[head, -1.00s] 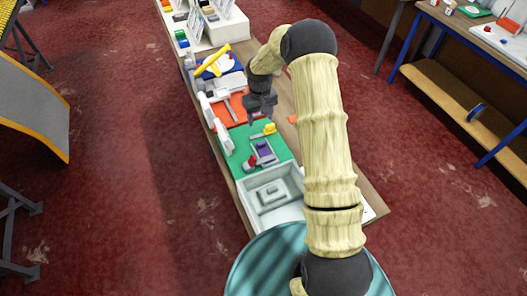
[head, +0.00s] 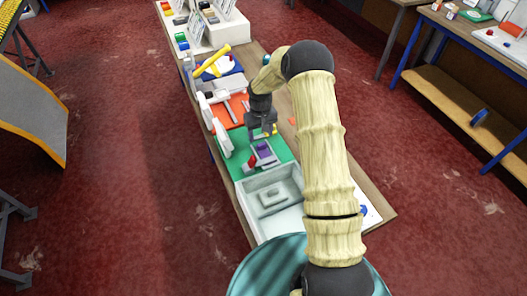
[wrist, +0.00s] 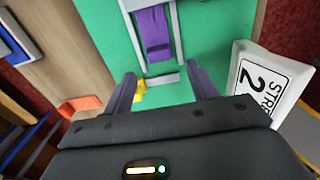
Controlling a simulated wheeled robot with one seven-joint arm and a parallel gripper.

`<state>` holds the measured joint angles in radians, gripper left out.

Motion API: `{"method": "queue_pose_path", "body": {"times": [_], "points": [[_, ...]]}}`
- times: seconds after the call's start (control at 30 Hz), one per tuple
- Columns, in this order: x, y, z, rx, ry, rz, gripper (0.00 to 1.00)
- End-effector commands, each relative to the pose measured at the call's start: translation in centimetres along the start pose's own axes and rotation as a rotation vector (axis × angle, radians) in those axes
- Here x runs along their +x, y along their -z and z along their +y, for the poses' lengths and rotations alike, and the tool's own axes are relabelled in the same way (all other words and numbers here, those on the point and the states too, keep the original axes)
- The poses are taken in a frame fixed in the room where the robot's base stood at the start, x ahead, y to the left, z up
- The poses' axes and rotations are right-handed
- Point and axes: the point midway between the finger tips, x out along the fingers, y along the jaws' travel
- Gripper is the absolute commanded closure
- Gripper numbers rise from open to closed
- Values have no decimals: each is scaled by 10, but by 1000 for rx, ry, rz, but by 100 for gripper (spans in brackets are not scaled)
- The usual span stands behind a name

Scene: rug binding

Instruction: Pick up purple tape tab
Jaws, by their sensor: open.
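The purple tape tab (wrist: 155,32) lies in a narrow grey holder (wrist: 131,5) on the green mat (wrist: 205,28). It also shows in the head view (head: 264,151), just in front of my gripper (head: 262,131). In the wrist view my gripper (wrist: 160,76) is open, with its two fingers apart and nothing held between them. The tab lies ahead of the fingertips, roughly centred between them. A yellow piece (wrist: 140,93) shows close to the left finger.
A white sign marked 2 (wrist: 262,82) stands at the right of the wrist view. An orange piece (wrist: 82,104) lies at the left on the wood. A grey tray (head: 285,220) stands nearer my base. A red piece (head: 251,161) lies beside the holder.

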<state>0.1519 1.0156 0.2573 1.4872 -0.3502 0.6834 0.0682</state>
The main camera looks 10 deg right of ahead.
Motion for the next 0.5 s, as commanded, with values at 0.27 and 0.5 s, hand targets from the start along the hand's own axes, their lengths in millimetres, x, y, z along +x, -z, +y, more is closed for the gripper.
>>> {"method": "queue_pose_path", "body": {"times": [0.27, 0.5], "points": [[44, 1, 0, 2, 1, -1, 42], [47, 1, -1, 0, 0, 1, 42]]}}
